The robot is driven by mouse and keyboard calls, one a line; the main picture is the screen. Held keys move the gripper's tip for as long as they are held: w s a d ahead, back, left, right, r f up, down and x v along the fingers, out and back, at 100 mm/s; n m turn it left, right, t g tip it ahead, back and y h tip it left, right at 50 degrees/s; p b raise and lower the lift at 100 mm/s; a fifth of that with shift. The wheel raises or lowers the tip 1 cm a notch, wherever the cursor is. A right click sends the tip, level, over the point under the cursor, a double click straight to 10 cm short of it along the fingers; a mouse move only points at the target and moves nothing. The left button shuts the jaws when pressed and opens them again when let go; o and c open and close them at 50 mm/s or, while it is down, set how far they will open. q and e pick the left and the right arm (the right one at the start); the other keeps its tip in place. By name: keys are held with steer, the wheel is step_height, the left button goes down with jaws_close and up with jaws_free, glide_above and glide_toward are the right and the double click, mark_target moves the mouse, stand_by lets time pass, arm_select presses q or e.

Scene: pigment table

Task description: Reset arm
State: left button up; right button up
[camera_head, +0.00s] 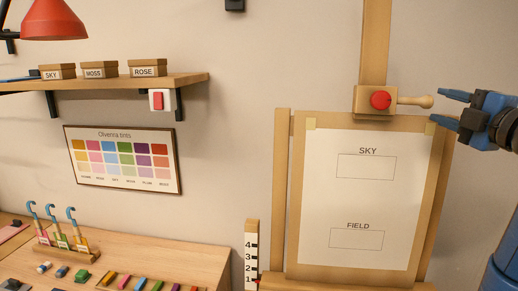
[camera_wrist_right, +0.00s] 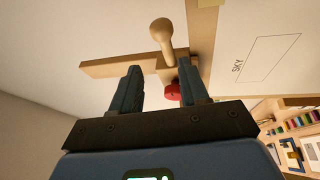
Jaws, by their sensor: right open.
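My right gripper (camera_head: 450,108) comes in from the right edge of the head view. Its blue fingers are open and point left at the wooden handle (camera_head: 414,101) of the easel clamp, which has a red knob (camera_head: 380,100). The handle's round end lies just left of the fingertips, and I see nothing held. In the right wrist view the two fingers (camera_wrist_right: 162,88) are spread apart, with the handle (camera_wrist_right: 161,38) beyond them and the red knob (camera_wrist_right: 173,91) partly hidden behind one finger. My left gripper is not in view.
The easel (camera_head: 283,190) holds a white sheet (camera_head: 350,210) marked SKY and FIELD. A shelf (camera_head: 120,82) with labelled boxes and a red lamp (camera_head: 54,22) are at upper left. A table (camera_head: 190,255) with pigment sticks is at lower left.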

step_height(320, 180, up, 6)
steer(key=s+d+m+t+h, duration=0.1)
steer(key=s+m+t, duration=0.1)
steer(key=m+t, duration=0.2)
steer(key=w+d+f+m+t+h, duration=0.1)
steer(key=d+f+m+h, duration=0.1)
steer(key=f+m+h, duration=0.45)
steer(key=w+d+f+m+t+h, duration=0.1)
steer(key=d+f+m+h, duration=0.25)
steer(key=f+m, duration=0.55)
steer(key=s+a+f+m+h, duration=0.1)
steer(key=a+f+m, duration=0.15)
steer(key=f, duration=0.45)
steer(key=s+a+f+m+h, duration=0.1)
steer(key=a+f+m, duration=0.15)
steer(key=f, duration=0.45)
steer(key=s+a+f+n+g+y, duration=0.1)
steer(key=s+a+f+g+y, duration=0.1)
steer(key=s+a+f, duration=0.5)
steer(key=s+a+f+n+g+y, duration=0.2)
steer(key=s+a+f+y, duration=0.2)
steer(key=f, duration=1.1)
steer(key=s+a+f+n+g+y, duration=0.2)
steer(key=s+a+f+g+y, duration=0.1)
steer(key=s+a+f, duration=0.7)
steer(key=s+f+y, duration=0.1)
steer(key=s, duration=0.2)
steer(key=shift+s+a, duration=0.1)
